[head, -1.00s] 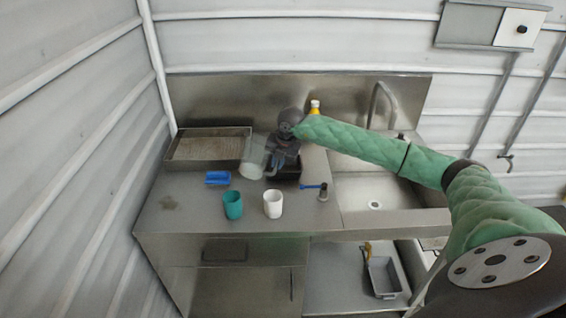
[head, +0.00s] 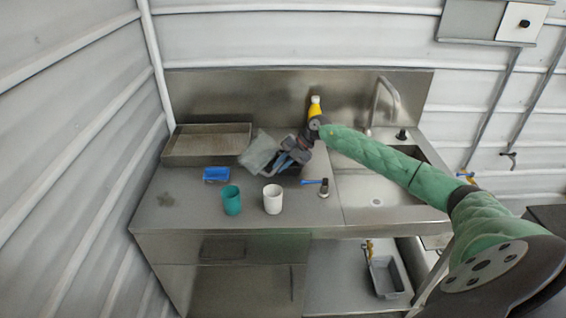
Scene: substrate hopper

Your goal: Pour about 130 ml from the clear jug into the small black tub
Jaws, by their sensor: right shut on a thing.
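The clear jug (head: 259,151) is in my right gripper (head: 284,158), at the back middle of the steel counter. The jug is strongly tilted and looks raised above the counter. My right gripper is shut on it, with the arm reaching in from the right. The small black tub is mostly or wholly hidden behind or under the gripper and jug, so I cannot tell exactly where the jug's rim is over it. No stream or level of contents can be made out. My left gripper is not in view.
A teal cup (head: 231,200) and a white cup (head: 272,199) stand in front of the jug. A blue item (head: 216,174) lies to the left, and a shallow metal tray (head: 207,144) behind it. A blue-handled tool (head: 322,187) lies near the sink (head: 376,187). A yellow bottle (head: 316,105) stands behind.

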